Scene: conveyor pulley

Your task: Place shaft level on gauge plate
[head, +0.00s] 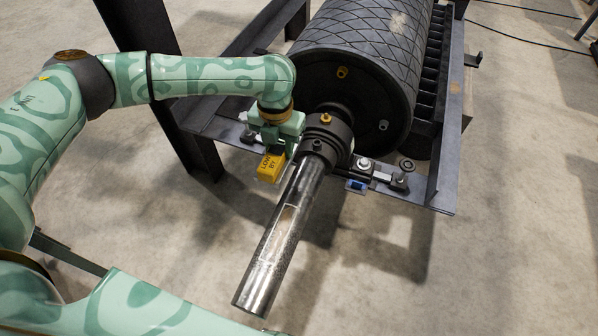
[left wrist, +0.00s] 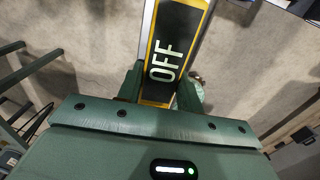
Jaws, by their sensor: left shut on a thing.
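The block hangs just left of the pulley's shaft, near the collar, and appears apart from the shaft. In the left wrist view the level (left wrist: 178,45) is a yellow-edged black bar marked OFF between the fingers (left wrist: 160,88). The bare metal shaft (head: 270,262) sticks out toward me from the pulley and has a pale flat patch on it. I cannot tell for sure which part is the gauge plate. My right gripper is out of view.
The black pulley drum (head: 365,60) sits in a dark steel frame (head: 440,185). A bearing collar (head: 328,138) surrounds the shaft's inner end. A small blue item (head: 356,186) and bolts are on the front rail. The concrete floor (head: 480,270) is clear at right.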

